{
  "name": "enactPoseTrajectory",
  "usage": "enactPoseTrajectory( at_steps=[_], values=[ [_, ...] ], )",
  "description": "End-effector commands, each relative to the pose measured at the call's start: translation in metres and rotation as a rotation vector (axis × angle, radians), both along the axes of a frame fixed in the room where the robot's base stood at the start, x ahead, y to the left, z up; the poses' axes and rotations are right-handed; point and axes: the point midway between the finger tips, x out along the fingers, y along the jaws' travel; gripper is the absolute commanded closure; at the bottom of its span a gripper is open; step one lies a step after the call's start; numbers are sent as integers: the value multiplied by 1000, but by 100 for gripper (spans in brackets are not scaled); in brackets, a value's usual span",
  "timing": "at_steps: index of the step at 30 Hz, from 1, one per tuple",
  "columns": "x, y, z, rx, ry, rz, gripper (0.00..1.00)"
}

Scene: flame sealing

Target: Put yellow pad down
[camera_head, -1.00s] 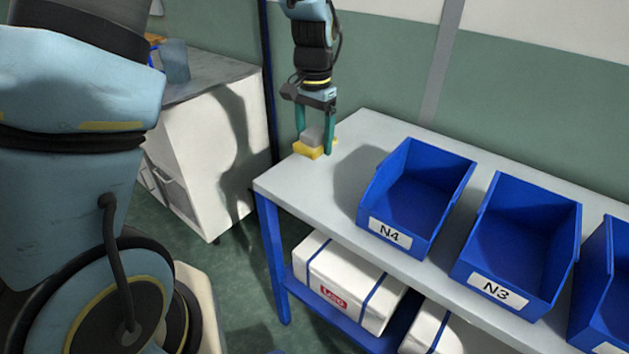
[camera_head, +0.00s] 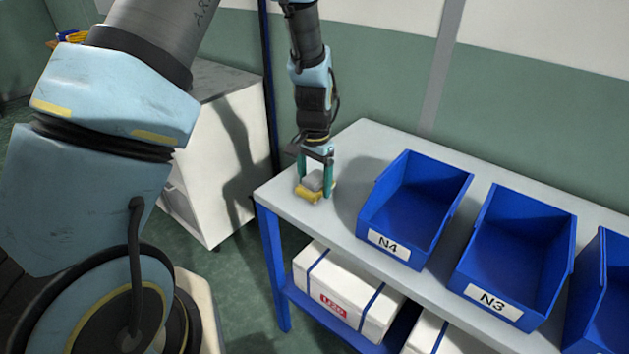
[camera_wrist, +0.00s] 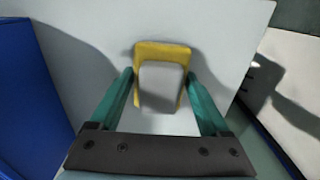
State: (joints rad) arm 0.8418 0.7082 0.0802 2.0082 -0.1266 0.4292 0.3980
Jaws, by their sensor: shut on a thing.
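The yellow pad (camera_head: 309,196) with a grey block (camera_head: 314,181) on top is at the left end of the grey tabletop (camera_head: 350,215). In the wrist view the yellow pad (camera_wrist: 150,50) shows as a rim around the grey block (camera_wrist: 161,86). My gripper (camera_head: 316,185) points down, with its teal fingers on either side of the pad, shut on it. In the wrist view the fingers of my gripper (camera_wrist: 160,88) flank the pad. The pad is at or very close to the tabletop; I cannot tell whether it touches.
The blue bin N4 (camera_head: 404,255) stands right of the pad, with bin N3 (camera_head: 500,300) and another blue bin (camera_head: 602,300) farther right. White boxes (camera_head: 340,300) sit on the lower shelf. A white cabinet (camera_head: 205,190) stands left. The table's left edge is near.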

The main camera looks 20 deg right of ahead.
Motion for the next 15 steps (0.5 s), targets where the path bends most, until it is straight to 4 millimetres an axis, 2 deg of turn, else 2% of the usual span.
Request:
enactPoseTrajectory(
  at_steps=[2,3,8,15],
  values=[
    [0,0,-4,0,0,0,90],
    [0,0,-3,0,0,0,17],
    [0,0,-2,1,0,0,0],
    [0,0,-1,0,0,0,0]
  ],
)
